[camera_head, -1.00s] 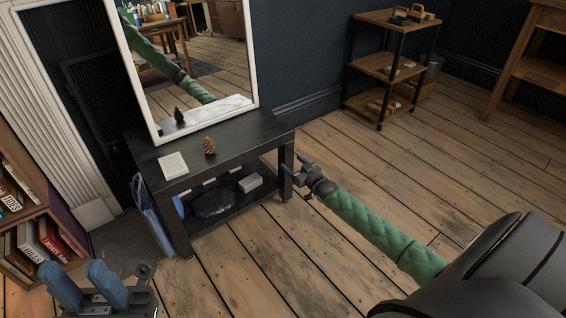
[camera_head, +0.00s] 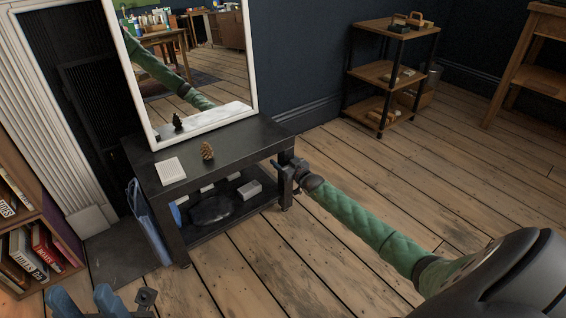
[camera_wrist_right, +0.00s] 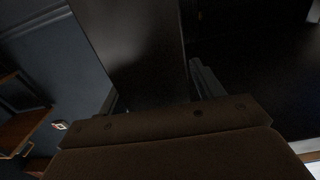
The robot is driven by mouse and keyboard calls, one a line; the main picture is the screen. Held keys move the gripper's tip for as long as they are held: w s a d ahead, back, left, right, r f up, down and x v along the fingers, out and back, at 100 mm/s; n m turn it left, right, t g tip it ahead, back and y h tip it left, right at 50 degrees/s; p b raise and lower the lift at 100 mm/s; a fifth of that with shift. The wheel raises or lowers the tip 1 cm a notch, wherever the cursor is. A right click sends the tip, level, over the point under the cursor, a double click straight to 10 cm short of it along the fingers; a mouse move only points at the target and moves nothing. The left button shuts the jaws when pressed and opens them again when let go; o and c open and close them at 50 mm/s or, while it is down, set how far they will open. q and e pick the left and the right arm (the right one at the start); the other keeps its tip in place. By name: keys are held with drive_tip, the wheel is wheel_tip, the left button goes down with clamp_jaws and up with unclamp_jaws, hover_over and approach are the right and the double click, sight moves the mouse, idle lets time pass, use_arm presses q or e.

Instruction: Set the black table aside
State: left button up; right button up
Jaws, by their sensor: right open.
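The black table (camera_head: 245,143) stands upright on the wooden floor against the dark wall. It has a flat top and a lower shelf. My right gripper (camera_head: 288,172) is open at the table's right front leg (camera_head: 285,190), with its fingers at about the leg's upper half. In the right wrist view, the dark upright surface of the leg (camera_wrist_right: 140,45) fills the space just beyond the gripper. I cannot tell whether the fingers touch it. My left gripper (camera_head: 85,300) is at the bottom left, partly cut off, its blue fingers apart and empty, away from the table.
A white-framed mirror (camera_head: 152,122), a pine cone (camera_head: 207,151) and a white pad (camera_head: 170,170) are on the table. A grey box (camera_head: 250,189) lies on its lower shelf. A bookcase (camera_head: 70,238) stands left, a shelf rack (camera_head: 390,75) back right.

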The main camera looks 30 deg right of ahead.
drive_tip(key=c, duration=1.4)
